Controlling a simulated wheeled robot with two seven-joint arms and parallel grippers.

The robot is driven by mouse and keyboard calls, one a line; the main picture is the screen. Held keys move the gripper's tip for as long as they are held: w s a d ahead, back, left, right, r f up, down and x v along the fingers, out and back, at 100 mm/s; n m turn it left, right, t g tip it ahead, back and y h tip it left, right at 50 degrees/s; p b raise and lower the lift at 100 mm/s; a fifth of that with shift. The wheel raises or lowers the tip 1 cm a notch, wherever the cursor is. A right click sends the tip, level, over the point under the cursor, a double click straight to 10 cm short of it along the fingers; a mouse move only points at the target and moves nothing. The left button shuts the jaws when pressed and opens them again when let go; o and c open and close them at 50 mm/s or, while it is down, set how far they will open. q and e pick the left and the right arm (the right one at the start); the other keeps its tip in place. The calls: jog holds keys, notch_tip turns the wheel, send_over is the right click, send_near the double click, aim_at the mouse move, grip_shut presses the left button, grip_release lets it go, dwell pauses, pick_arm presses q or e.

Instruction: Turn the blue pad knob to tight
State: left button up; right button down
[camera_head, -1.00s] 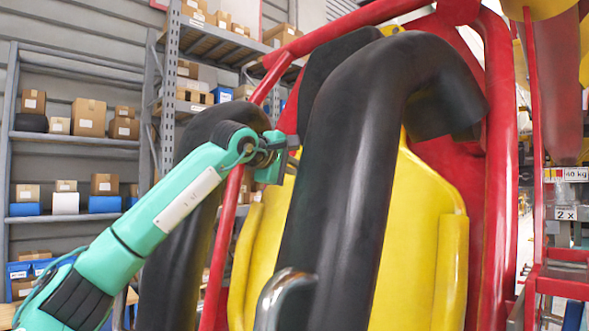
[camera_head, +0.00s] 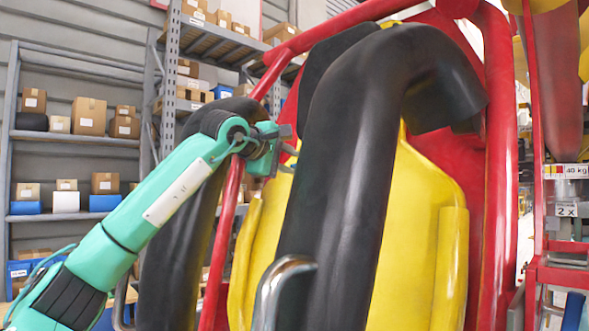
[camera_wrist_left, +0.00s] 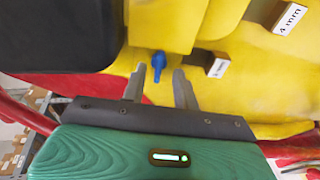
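The blue pad knob (camera_wrist_left: 158,64) shows in the left wrist view, small and blue against the yellow seat padding, between and just beyond my left gripper's fingertips. My left gripper (camera_wrist_left: 158,80) is open, with one grey finger on each side of the knob and no clear contact. In the head view my left gripper (camera_head: 288,150) reaches behind the thick black restraint bar (camera_head: 345,160), beside the yellow seat (camera_head: 425,220). The knob is hidden there. My right gripper is not in view.
Labelled blocks stand near the knob: one reads "4 mm" (camera_wrist_left: 290,18), a second label (camera_wrist_left: 217,67) is hard to read. Red frame tubes (camera_head: 497,170) flank the seat. Shelves with boxes (camera_head: 85,120) stand behind on the left.

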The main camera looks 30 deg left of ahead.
pick_arm(q)
jog(key=b+v, duration=0.3)
jog(key=v, duration=0.8)
jog(key=shift+s+b, duration=0.25)
jog(key=shift+b, duration=0.15)
